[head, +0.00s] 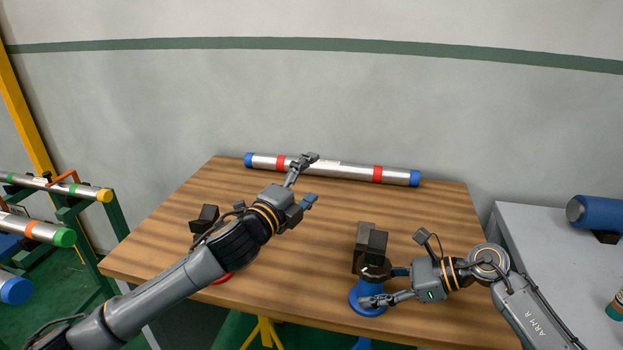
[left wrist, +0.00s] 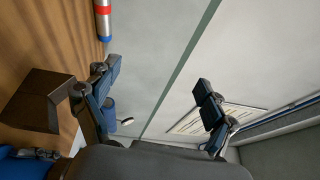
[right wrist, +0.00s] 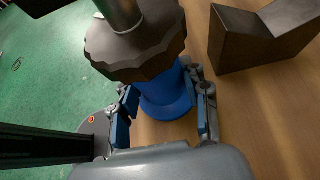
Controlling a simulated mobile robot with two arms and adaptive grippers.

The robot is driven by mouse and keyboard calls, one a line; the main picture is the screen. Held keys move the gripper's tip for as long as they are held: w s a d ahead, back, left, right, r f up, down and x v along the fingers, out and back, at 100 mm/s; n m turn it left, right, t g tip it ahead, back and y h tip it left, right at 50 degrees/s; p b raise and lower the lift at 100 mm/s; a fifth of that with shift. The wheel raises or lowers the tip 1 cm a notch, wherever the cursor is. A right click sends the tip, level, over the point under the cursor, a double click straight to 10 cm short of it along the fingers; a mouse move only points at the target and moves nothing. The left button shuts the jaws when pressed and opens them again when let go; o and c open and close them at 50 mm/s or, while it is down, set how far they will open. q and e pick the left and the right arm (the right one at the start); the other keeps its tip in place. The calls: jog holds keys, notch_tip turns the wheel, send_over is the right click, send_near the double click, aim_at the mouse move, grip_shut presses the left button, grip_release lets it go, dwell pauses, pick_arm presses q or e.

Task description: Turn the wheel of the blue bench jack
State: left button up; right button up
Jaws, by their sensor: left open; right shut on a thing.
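The blue bench jack (head: 366,301) stands at the front right of the wooden table, with a dark V-shaped head (head: 371,242) and a dark scalloped wheel (head: 376,272) below it. In the right wrist view the wheel (right wrist: 140,50) sits around a metal screw, over the blue body (right wrist: 165,97). My right gripper (head: 384,286) is shut on the jack, its fingers (right wrist: 163,105) on either side close under the wheel's rim; I cannot tell whether they press on wheel or body. My left gripper (head: 308,181) is open and empty above the table; its spread fingers show in the left wrist view (left wrist: 157,95).
A steel pipe (head: 330,169) with red bands and blue caps lies along the table's back. A second jack with a red part (head: 222,279) is mostly hidden behind my left arm. A grey cabinet (head: 540,225) stands right; a green pipe rack (head: 115,215) stands left.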

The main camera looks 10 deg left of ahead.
pick_arm(q)
jog(key=shift+w+d+n+g+y, duration=0.15)
jog(key=shift+w+n+g+y, duration=0.2)
jog(key=shift+n, duration=0.65)
jog(key=n+g+h, duration=0.5)
jog(key=n+h, duration=0.3)
jog(key=n, duration=0.3)
send_near(373, 267)
jog(key=x, duration=1.1)
jog(key=shift+w+a+f, duration=0.2)
jog(key=shift+w+a, duration=0.05)
jog(key=shift+a, duration=0.05)
